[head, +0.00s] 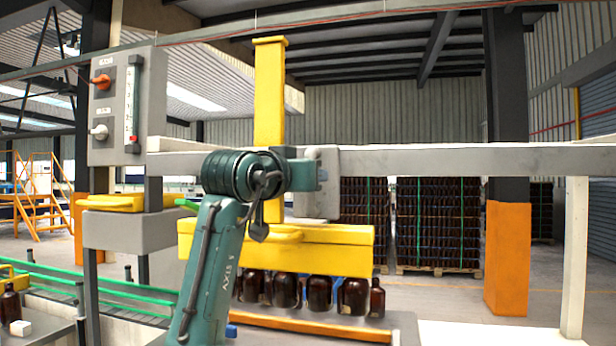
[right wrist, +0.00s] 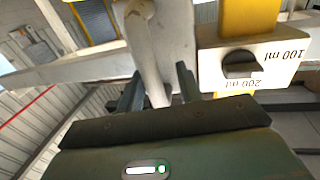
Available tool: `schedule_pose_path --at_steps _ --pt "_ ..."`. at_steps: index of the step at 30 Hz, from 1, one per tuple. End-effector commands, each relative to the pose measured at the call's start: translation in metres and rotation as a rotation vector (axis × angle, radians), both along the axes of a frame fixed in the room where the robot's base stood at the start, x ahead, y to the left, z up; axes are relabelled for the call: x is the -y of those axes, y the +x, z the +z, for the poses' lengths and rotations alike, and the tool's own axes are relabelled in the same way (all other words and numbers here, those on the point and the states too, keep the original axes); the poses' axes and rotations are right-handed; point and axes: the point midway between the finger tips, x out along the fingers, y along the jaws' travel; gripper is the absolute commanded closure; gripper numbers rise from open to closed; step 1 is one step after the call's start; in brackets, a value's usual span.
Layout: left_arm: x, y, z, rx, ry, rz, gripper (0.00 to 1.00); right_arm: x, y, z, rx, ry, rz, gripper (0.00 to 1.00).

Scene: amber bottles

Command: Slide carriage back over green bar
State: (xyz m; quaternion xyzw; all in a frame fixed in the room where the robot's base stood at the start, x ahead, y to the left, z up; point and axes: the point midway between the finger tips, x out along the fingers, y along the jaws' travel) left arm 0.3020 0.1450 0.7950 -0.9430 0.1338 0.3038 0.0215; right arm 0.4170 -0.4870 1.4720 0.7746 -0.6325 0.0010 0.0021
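A grey carriage block (head: 318,190) sits on the long grey rail (head: 450,160), beside a yellow column (head: 268,95). A yellow head (head: 330,250) hangs below, over several amber bottles (head: 319,293). A short green piece (head: 187,204) shows left of the teal arm, mostly hidden; long green rails (head: 90,293) run at lower left. My right gripper (head: 318,172) is at the carriage, its fingertips unclear there. In the right wrist view its fingers (right wrist: 158,88) stand apart on either side of a pale grey handle (right wrist: 155,60); a firm grip does not show. My left gripper is out of view.
A grey control panel (head: 127,105) with an orange knob stands left. A pale post (head: 574,255) supports the rail at right. The rail between carriage and post looks clear. A white block (right wrist: 250,65) marked 100 ml and 200 ml is right of the fingers.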

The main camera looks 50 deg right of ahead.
Motion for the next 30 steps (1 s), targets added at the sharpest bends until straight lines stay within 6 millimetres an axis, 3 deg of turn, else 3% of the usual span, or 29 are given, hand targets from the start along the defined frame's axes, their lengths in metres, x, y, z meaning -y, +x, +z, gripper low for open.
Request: schedule_pose_path --at_steps 11,24,30 --pt "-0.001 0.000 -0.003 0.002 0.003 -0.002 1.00 -0.008 -0.003 -0.002 0.000 0.002 -0.003 0.63" --pt "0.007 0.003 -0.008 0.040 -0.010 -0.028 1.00 -0.097 -0.020 -0.003 0.001 0.001 0.002 0.63" --pt "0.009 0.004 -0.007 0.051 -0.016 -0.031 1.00 -0.122 -0.025 -0.002 0.001 0.002 0.000 0.63"
